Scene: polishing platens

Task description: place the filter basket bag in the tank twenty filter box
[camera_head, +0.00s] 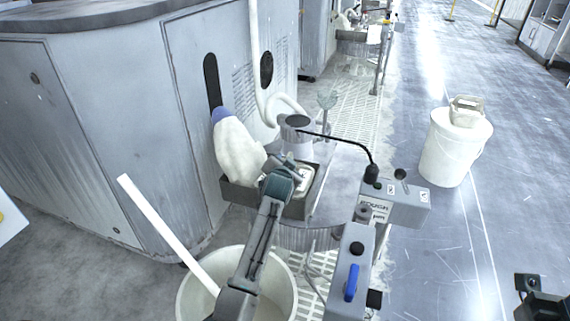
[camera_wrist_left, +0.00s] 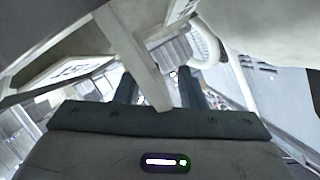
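A white bag (camera_head: 238,150) with a blue tip stands tilted at the left end of a grey open box (camera_head: 237,192), its lower end at the box rim. I take these for the filter bag and filter box, but no label is readable. My left gripper (camera_head: 288,174) is over the box, right of the bag. In the left wrist view its fingers (camera_wrist_left: 158,92) are apart, with a pale strip (camera_wrist_left: 135,55) passing between them and gaps visible beside it. What the strip belongs to is unclear. A dark part at the lower right (camera_head: 541,302) appears to be my right gripper, cut off by the frame.
A large round tub (camera_head: 286,290) with a white pole (camera_head: 165,232) stands below my left arm. Grey control boxes (camera_head: 395,205) and a black hose (camera_head: 345,141) are to the right. A white bucket (camera_head: 453,155) stands on the floor. A metal cabinet (camera_head: 110,120) fills the left.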

